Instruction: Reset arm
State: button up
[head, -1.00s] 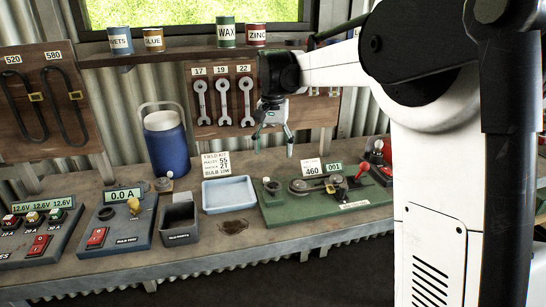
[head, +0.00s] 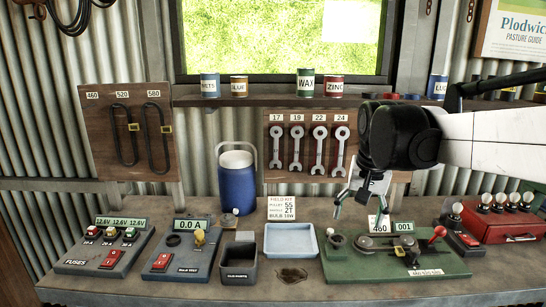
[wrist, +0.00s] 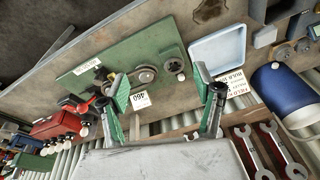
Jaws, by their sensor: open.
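My gripper (head: 362,196) is open and empty. In the head view it hangs above the back edge of the green belt board (head: 455,264), in front of the wrench board's right side. In the wrist view its two green-padded fingers (wrist: 163,98) are spread wide, with nothing between them. Beyond them lie the green board (wrist: 85,78) with its pulleys and belt, and the pale blue tray (wrist: 218,50). My arm reaches in from the right in the head view.
The workbench (head: 200,290) holds a fuse box (head: 85,262), a bulb tester (head: 170,272), a dark bin (head: 238,268), a blue jug (head: 237,188) and a red box (head: 500,228). The wrench board (head: 290,170) and a can shelf (head: 260,101) are behind. The bench's front strip is mostly clear.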

jog(key=s+f+n+t, duration=0.1)
jog(key=s+f, duration=0.3)
jog(key=s, duration=0.6)
jog(key=s+f+n+t, duration=0.2)
jog(key=s+f+t, duration=0.1)
jog(key=s, duration=0.7)
jog(key=shift+s+f, duration=0.25)
jog(key=shift+f, duration=0.2)
jog(key=w+r+g+p, duration=0.15)
jog(key=w+r, duration=0.25)
jog(key=w, duration=0.4)
jog(key=w+r+g, duration=0.2)
jog(key=w+r, duration=0.3)
jog(key=w, duration=0.2)
jog(key=m+g+p, duration=0.1)
jog(key=g+p, duration=0.1)
jog(key=g, duration=0.1)
send_over(338, 238)
notch_tip(338, 238, down, 4)
notch_tip(338, 238, down, 13)
jog(key=shift+a+f, duration=0.1)
jog(key=shift+c, duration=0.5)
